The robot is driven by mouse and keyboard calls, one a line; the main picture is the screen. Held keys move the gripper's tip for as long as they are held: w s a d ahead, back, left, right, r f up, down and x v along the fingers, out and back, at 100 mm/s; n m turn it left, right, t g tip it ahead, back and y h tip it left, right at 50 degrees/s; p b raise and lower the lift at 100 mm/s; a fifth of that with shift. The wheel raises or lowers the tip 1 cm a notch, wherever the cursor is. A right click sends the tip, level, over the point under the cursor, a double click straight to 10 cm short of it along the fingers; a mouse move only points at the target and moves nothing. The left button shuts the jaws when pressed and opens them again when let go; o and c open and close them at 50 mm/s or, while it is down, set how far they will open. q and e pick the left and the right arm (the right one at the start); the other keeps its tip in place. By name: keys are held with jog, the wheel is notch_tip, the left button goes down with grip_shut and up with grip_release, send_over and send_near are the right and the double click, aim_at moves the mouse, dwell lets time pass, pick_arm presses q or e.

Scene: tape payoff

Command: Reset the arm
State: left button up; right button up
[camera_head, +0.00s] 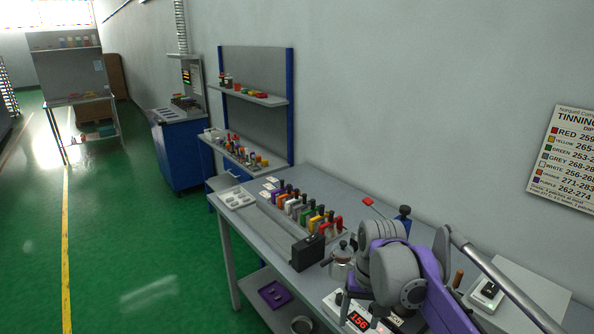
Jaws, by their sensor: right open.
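My right arm (392,274), with grey joints and a purple link, reaches in at the lower right over the near end of the grey workbench (254,240). My right gripper (360,304) is low beside the box with the red digit display. It is open, with nothing seen between its fingers; part of it is hidden by the arm's own joints. My left gripper is not in view.
A row of coloured-handled tools (309,213) stands along the bench. A black box (307,252) and a glass jar (342,262) stand close left of my arm. A pale tray (237,198) is at the far end. Green floor (150,250) lies open at left.

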jog(key=s+d+f+t, duration=0.1)
jog(key=s+f, duration=0.2)
jog(key=s, duration=0.3)
jog(key=s+d+f+t, duration=0.1)
jog(key=s+f+t, duration=0.1)
jog(key=s+f, duration=0.2)
jog(key=s+d+f+n+t, duration=0.1)
jog(key=s+d+f+t, duration=0.1)
jog(key=s, duration=0.7)
jog(key=shift+s+f+h, duration=0.3)
jog(key=shift+f+h, duration=0.1)
jog(key=shift+f, duration=0.45)
